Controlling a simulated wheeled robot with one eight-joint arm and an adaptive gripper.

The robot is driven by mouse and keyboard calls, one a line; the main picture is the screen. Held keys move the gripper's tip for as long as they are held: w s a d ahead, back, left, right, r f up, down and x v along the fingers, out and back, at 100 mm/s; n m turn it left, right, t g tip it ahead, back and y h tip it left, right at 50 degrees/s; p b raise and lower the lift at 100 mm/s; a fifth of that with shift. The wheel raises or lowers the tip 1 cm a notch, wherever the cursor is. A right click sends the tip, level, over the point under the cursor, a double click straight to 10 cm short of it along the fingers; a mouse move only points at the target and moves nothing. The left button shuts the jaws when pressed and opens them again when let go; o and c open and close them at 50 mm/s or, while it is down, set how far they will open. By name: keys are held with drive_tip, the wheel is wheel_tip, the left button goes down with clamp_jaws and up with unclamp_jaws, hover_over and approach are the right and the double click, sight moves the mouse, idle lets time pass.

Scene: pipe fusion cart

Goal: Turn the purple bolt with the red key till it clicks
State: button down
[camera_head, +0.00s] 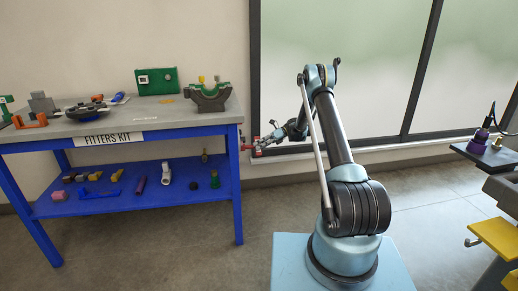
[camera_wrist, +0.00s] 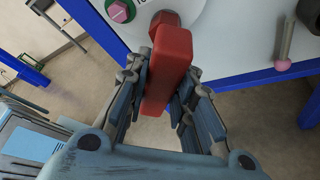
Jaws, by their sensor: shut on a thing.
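My gripper (camera_wrist: 168,88) is shut on the red key (camera_wrist: 168,70), with a finger on each side of its block-shaped body. In the head view my gripper (camera_head: 268,140) is beside the right end of the blue bench. A darker red, faceted piece (camera_wrist: 165,19) shows at the key's far end; I cannot tell whether it is part of the key or a separate bolt. The purple bolt (camera_wrist: 120,12) has a hexagonal head in a green ring, up and left of the key and apart from it. I cannot make it out in the head view.
A white panel (camera_wrist: 235,45) with blue edges lies beyond the key. A grey rod with a pink tip (camera_wrist: 283,65) sticks out at right. The bench (camera_head: 190,118) holds several fittings. A dark cart shelf (camera_head: 492,154) stands far right.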

drive_tip(key=shift+w+d, duration=0.3)
drive_tip(key=shift+d, duration=0.65)
drive_tip(key=shift+w+d, duration=0.25)
drive_tip(key=shift+d, duration=0.7)
drive_tip(key=shift+a, duration=0.15)
